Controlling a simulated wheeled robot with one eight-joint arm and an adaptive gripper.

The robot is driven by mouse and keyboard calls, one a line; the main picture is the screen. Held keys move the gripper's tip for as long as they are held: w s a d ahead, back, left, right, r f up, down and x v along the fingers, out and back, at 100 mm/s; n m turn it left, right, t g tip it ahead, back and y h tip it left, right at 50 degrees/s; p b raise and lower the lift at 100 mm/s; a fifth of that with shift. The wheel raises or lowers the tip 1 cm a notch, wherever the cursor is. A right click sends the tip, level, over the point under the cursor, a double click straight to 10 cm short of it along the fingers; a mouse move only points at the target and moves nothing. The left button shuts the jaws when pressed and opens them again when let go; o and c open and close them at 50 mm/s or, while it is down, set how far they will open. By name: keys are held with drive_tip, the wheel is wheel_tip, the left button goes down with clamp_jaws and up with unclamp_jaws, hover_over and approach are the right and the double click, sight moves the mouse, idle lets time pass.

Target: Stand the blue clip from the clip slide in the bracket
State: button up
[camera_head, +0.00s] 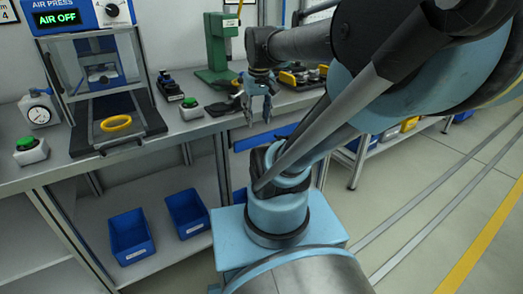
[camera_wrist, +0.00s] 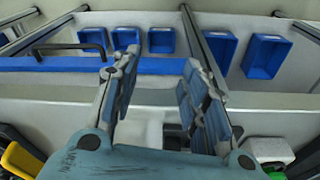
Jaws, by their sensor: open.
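My gripper (camera_head: 259,119) is open and empty at the front edge of the workbench, its fingers pointing down. In the wrist view, my gripper (camera_wrist: 160,65) shows both fingers spread with nothing between the tips; beyond them are the bench's front and the space below it. I cannot make out the blue clip, the clip slide or the bracket in either view. Dark fixtures with yellow parts (camera_head: 300,76) stand on the bench to the right of my gripper, partly hidden by my arm, and are too small to identify.
An air press (camera_head: 84,20) stands at left with a yellow ring (camera_head: 116,124) on its tray. A green press (camera_head: 221,47) stands behind my gripper. A green-button box (camera_head: 191,109) is left of it. A blue drawer front (camera_wrist: 150,66) and several blue bins (camera_wrist: 268,55) lie below the bench.

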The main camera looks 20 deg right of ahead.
drive_tip(key=s+f, duration=0.6)
drive_tip(key=f, duration=0.3)
drive_tip(key=shift+s+f+m, duration=0.35)
drive_tip(key=shift+s+m, duration=0.05)
drive_tip(key=shift+a, duration=0.1)
drive_tip(key=shift+w+f, duration=0.2)
drive_tip(key=shift+w, duration=0.3)
drive_tip(key=shift+c, duration=0.8)
